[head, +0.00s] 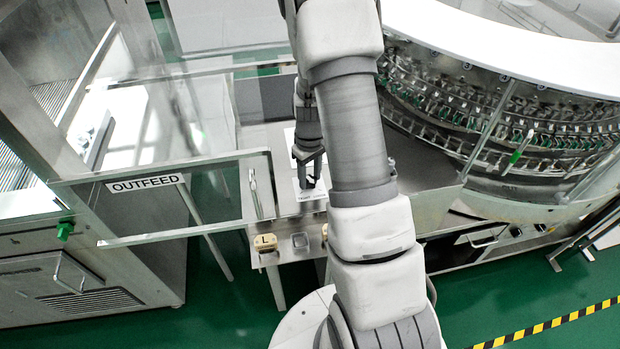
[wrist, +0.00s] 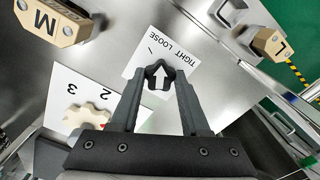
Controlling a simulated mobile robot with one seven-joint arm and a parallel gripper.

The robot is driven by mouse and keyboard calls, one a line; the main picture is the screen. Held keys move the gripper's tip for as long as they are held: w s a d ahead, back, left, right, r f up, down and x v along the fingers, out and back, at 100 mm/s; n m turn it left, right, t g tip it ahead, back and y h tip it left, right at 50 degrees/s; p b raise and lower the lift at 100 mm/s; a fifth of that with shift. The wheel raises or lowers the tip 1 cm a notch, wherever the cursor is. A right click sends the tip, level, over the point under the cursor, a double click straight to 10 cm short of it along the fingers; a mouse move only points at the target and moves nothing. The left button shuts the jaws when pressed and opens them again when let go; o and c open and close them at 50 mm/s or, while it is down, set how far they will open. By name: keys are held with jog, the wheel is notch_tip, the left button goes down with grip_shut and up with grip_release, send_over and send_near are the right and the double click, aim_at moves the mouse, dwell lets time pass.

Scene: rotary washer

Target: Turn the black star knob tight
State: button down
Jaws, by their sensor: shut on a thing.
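The black star knob (wrist: 159,76) sits between my gripper's fingertips in the wrist view, with a white arrow on its top. The arrow points up in the picture, away from my palm. A white plate (wrist: 178,52) under it reads TIGHT and LOOSE, with a short mark beside the words. My gripper (wrist: 160,84) is shut on the knob, one dark finger on each side. In the head view my gripper (head: 308,174) is low over the steel table, and the knob there is too small and covered to make out.
A cream star knob (wrist: 88,118) stands on a numbered plate near the gripper. Tan blocks marked M (wrist: 48,22) and L (wrist: 268,46) stand on the steel table (wrist: 105,58). A clear OUTFEED panel (head: 215,197) stands left of my arm; the round washer (head: 490,125) is at right.

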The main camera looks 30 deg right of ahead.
jog(key=m+b, duration=0.1)
jog(key=m, duration=0.3)
jog(key=shift+m, duration=0.4)
jog(key=m, duration=0.4)
jog(key=shift+b, duration=0.35)
jog(key=m, duration=0.5)
jog(key=shift+w+a+m+p, duration=0.1)
jog(key=shift+m+p, duration=0.45)
jog(key=shift+m, duration=1.35)
jog(key=shift+c, duration=1.9)
grip_release()
jog(key=shift+r, duration=0.1)
